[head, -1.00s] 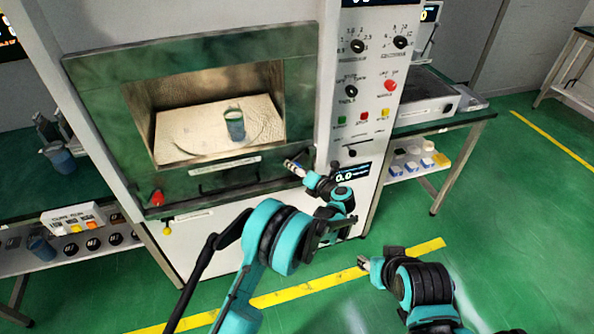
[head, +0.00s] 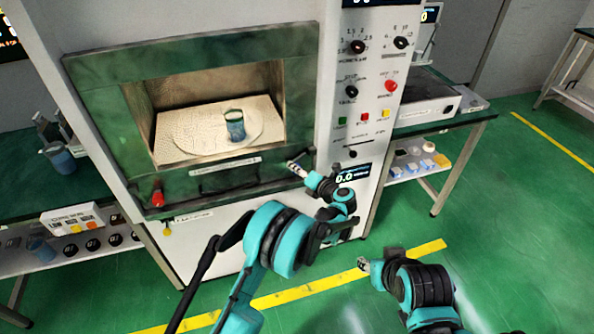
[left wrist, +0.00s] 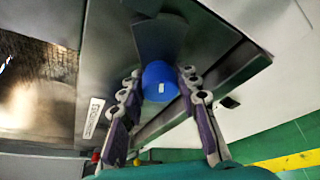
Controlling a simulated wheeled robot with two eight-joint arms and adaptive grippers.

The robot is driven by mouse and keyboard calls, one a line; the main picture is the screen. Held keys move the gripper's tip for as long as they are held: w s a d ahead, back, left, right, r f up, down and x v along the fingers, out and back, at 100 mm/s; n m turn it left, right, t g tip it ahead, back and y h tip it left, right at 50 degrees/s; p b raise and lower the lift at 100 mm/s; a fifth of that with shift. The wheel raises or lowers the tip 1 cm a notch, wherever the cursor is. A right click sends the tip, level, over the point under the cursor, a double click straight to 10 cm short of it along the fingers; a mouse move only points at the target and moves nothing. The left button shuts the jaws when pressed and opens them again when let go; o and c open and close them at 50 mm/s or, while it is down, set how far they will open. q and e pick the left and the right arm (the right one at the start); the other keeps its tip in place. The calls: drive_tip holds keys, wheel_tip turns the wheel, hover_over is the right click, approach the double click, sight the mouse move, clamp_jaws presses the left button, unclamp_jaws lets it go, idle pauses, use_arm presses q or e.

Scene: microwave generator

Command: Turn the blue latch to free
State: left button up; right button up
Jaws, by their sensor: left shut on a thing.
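The blue latch (left wrist: 160,82) is a round blue knob with a small white mark, seen in the left wrist view. It sits between the two fingers of my left gripper (left wrist: 160,74), which is shut on it. In the head view my left gripper (head: 298,168) is at the lower right corner of the microwave door frame (head: 298,110), and its fingers mostly hide the latch there. My right gripper (head: 364,264) hangs low over the floor, away from the machine. Its fingers are too small to tell if they are open.
A blue beaker (head: 235,125) stands on a plate inside the chamber. A red knob (head: 157,194) is at the frame's lower left. The control panel (head: 370,75) with dials and buttons rises right of the door. Side benches flank the machine. The green floor (head: 500,220) at right is clear.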

use_arm(q)
drive_tip(key=m+y+b, duration=0.2)
drive_tip(key=m, duration=0.1)
drive_tip(key=shift+d+f+m+b, duration=0.1)
drive_tip(key=shift+m+b, duration=0.25)
drive_tip(key=shift+m, duration=0.05)
drive_tip(key=m+t+b, duration=0.1)
drive_tip(key=m, duration=0.2)
drive_tip(key=shift+y, duration=0.4)
drive_tip(key=m+t, duration=0.2)
drive_tip(key=m, duration=0.2)
drive_tip(key=shift+m+y, duration=0.3)
drive_tip(key=shift+y, duration=0.1)
drive_tip(key=shift+m+t+h, duration=0.3)
drive_tip(key=shift+m+t, duration=0.8)
drive_tip(key=shift+m, duration=1.4)
drive_tip(key=o, duration=1.2)
drive_tip(key=shift+w, duration=0.1)
drive_tip(key=shift+c, duration=0.2)
